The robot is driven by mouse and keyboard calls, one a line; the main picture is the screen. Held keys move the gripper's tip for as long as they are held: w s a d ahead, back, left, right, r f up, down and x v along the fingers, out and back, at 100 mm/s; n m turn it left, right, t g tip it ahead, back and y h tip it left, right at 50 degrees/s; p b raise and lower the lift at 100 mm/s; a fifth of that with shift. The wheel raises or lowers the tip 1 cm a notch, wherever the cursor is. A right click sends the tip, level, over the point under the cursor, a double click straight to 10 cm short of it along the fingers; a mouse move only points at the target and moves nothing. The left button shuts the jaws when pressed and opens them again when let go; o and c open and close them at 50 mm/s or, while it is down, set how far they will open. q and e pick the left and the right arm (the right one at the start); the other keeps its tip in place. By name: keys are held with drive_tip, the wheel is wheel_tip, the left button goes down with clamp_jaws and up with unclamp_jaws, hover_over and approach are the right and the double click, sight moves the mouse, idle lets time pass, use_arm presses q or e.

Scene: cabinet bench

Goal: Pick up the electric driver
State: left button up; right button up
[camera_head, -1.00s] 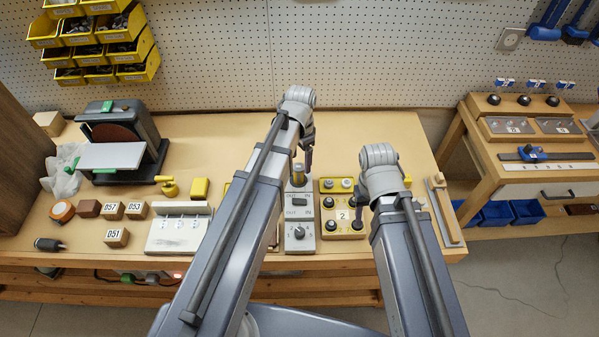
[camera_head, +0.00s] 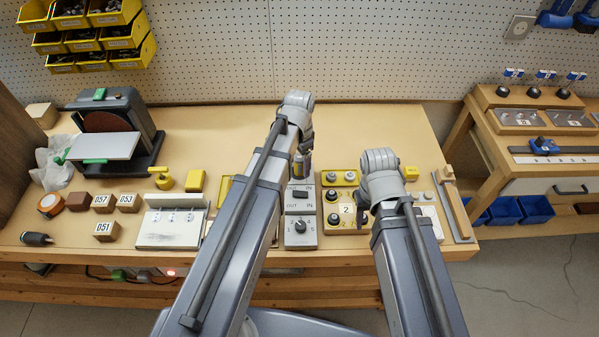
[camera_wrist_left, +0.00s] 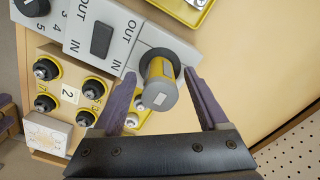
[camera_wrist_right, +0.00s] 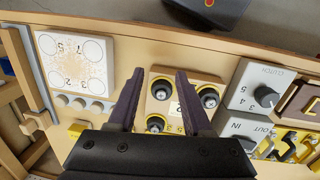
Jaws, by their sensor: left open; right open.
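The electric driver, a grey and yellow cylinder (camera_wrist_left: 160,86), stands in a round holder on the grey panel (camera_wrist_left: 92,30) marked IN and OUT. It also shows in the head view (camera_head: 301,168), partly beside my left gripper. My left gripper (camera_wrist_left: 160,74) is open, with one finger on each side of the driver's upper end; no contact can be made out. My right gripper (camera_wrist_right: 160,73) is open and empty over the yellow plate with black knobs (camera_wrist_right: 160,90) and the number 2. In the head view its fingers (camera_head: 362,214) are partly hidden by its wrist.
Numbered wooden blocks (camera_head: 107,231) lie near the front left. The bench's back middle is clear.

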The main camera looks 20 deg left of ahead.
use_arm(q)
drive_tip(key=shift+f, duration=0.75)
drive_tip(key=shift+r, duration=0.1)
clamp_jaws()
